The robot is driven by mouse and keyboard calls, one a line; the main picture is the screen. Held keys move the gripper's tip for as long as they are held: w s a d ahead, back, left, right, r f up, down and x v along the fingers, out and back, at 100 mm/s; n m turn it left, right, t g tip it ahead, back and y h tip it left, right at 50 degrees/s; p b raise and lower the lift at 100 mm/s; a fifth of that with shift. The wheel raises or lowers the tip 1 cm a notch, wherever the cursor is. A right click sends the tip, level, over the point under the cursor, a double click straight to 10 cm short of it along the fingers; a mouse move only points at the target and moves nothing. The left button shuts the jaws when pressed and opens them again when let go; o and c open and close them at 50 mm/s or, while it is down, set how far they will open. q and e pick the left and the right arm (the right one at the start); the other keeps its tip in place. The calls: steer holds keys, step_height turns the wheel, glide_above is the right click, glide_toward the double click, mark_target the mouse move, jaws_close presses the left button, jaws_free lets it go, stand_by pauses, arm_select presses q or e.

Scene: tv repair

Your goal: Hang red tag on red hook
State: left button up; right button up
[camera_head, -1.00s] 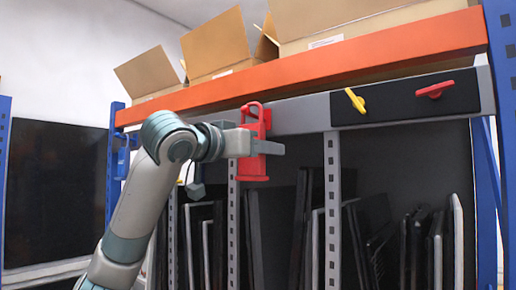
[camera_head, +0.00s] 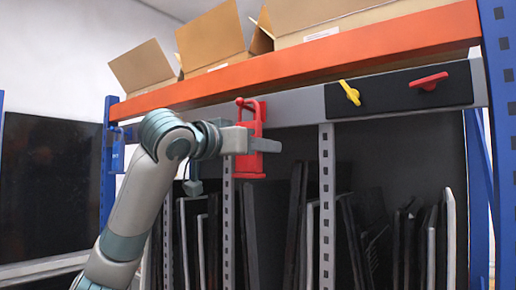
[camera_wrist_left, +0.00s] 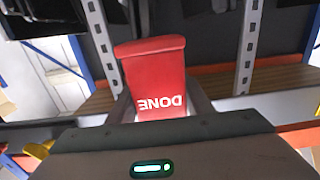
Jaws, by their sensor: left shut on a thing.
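The red tag (camera_head: 250,166) is upright, with its loop at the top, in front of the grey rail below the orange beam. My left gripper (camera_head: 262,145) is shut on the tag's body. The wrist view shows the tag (camera_wrist_left: 155,65) between the fingers, with "DONE" upside down on it. A red rounded piece, seemingly the end of the red hook (camera_head: 240,102), shows at the upper left of the tag's loop. The tag covers most of the hook, and I cannot tell whether the loop is around it. My right gripper is not in view.
A blue tag (camera_head: 117,155) hangs on the blue post at left. A black panel (camera_head: 390,97) with a yellow handle (camera_head: 349,92) and a red handle (camera_head: 428,81) is on the rail at right. Open boxes (camera_head: 210,40) stand above. Flat screens (camera_head: 300,225) stand below.

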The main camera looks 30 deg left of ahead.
arm_select(q)
steer(key=shift+f, duration=0.2)
stand_by(0.4)
steer(key=o, duration=1)
steer(key=o, duration=0.8)
steer(key=shift+s, duration=0.15)
